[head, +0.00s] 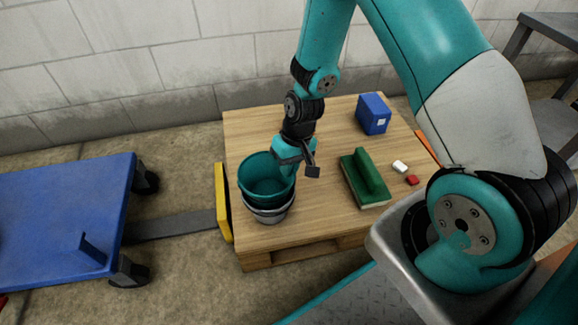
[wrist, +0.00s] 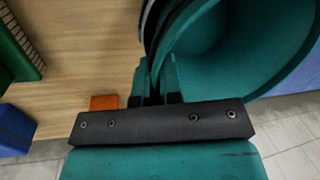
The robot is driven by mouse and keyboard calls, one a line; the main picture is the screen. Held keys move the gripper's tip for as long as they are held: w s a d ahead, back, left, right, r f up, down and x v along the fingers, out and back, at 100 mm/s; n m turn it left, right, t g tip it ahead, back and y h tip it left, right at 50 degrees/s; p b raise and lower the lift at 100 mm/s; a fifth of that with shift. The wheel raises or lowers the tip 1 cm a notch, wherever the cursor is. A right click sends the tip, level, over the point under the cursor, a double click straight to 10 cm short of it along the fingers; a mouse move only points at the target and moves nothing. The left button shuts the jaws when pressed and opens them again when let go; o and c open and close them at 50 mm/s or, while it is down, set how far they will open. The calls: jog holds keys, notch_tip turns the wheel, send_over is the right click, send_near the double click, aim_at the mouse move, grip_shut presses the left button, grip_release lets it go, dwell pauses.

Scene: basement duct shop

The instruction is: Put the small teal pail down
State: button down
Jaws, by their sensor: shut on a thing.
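The small teal pail (head: 262,180) is upright at the top of a stack of pails, with a black pail and a grey pail (head: 272,216) showing below it. The stack stands at the left front of a wooden pallet top. My gripper (head: 287,170) is shut on the right side of the teal pail's rim. In the wrist view the teal pail (wrist: 235,50) fills the upper right, and my gripper's fingers (wrist: 156,82) pinch its wall. Dark and grey rims show beside it. I cannot tell whether the teal pail rests fully inside the others.
A green-handled float (head: 368,180), a blue box (head: 373,113), a white block (head: 400,167) and a red block (head: 412,180) lie on the pallet top (head: 320,215). A yellow piece (head: 222,203) stands at its left edge. A blue cart (head: 60,215) is left. Bare wood lies behind the stack.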

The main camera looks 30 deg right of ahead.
jog(key=shift+f, duration=0.55)
jog(key=c, duration=1.3)
grip_release()
jog(key=shift+r, duration=0.1)
jog(key=p+v, duration=0.7)
jog(key=v, duration=0.6)
jog(key=s+a+r+n+y, duration=0.1)
jog(key=s+a+r+n, duration=0.2)
jog(key=r, duration=0.5)
jog(key=s+a+r, duration=0.2)
jog(key=a+r, duration=0.4)
jog(key=r, duration=0.1)
jog(key=s+a+r+n, duration=0.4)
jog(key=s+r, duration=0.6)
jog(key=s, duration=0.3)
jog(key=shift+s+y, duration=0.25)
jog(key=shift+y, duration=0.15)
jog(key=shift+a+r, duration=0.1)
